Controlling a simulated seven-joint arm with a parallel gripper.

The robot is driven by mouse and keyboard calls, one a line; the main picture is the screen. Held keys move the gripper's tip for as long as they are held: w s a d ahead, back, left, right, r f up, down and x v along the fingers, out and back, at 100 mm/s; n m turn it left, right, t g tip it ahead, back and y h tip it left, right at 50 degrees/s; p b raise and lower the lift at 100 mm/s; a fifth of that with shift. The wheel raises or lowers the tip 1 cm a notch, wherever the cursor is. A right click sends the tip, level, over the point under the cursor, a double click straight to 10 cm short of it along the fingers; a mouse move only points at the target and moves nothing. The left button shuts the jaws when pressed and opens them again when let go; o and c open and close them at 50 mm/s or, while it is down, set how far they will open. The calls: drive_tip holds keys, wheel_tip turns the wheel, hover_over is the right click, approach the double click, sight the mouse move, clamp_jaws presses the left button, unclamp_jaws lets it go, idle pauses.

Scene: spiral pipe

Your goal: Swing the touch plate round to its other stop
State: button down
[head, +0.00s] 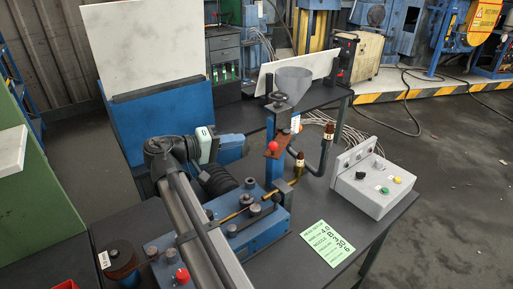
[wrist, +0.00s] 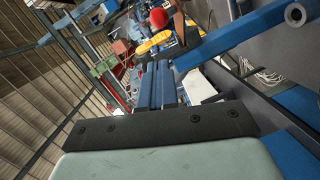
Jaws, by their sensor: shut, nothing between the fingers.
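A small brown plate with a red ball knob (head: 273,146) sits on the blue post below the grey funnel; I take it to be the touch plate (head: 279,152). In the wrist view the red knob (wrist: 158,18) and part of the brown plate (wrist: 179,24) show beyond my fingertips. My gripper (head: 246,149) is shut and empty, just left of the knob, with a small gap seeming to show between them. In the wrist view my blue fingers (wrist: 156,68) lie side by side, pointing towards the knob. The plate's stops cannot be made out.
Right of the post are a dark bent pipe (head: 320,158) and a grey control box (head: 372,185). A blue machine block (head: 255,228) with a brass rod lies below my gripper. A green card (head: 328,243) lies on the dark bench. A white panel (head: 143,45) stands behind.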

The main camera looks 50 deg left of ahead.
drive_tip(key=s+a+f+n, duration=0.1)
drive_tip(key=s+n, duration=0.2)
drive_tip(key=s, duration=0.4)
drive_tip(key=w+d+f, duration=0.2)
drive_tip(key=w+d, duration=0.2)
drive_tip(key=w, duration=0.8)
drive_tip(key=shift+w+y, duration=0.2)
drive_tip(key=shift+y, duration=0.1)
